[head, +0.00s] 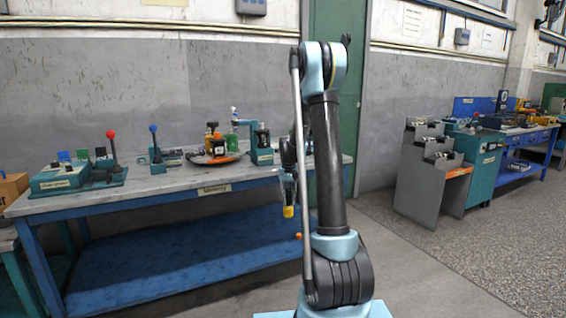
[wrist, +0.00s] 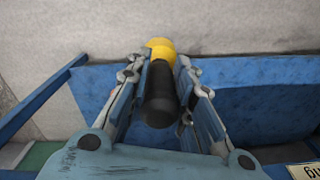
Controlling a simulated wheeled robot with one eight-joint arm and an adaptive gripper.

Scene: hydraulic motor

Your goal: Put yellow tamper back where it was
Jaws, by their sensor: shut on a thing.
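The yellow tamper (wrist: 160,48) shows between the two fingers of my gripper (wrist: 161,95) in the wrist view. Its black part (wrist: 160,100) is nearer the camera and its yellow end is farther off. In the head view the yellow end of the tamper (head: 289,211) points down below my gripper (head: 288,190). My gripper is shut on it, at the front right of the workbench (head: 90,202) and lower than its top. My arm hides part of the bench's right end.
On the bench stand a green control box (head: 62,178), a red-knobbed lever (head: 111,136), a blue-knobbed lever (head: 154,130) and an orange-rimmed dish (head: 232,157) with several small items. A blue lower shelf (head: 200,250) is bare. Grey bins (head: 425,185) stand right, across open floor.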

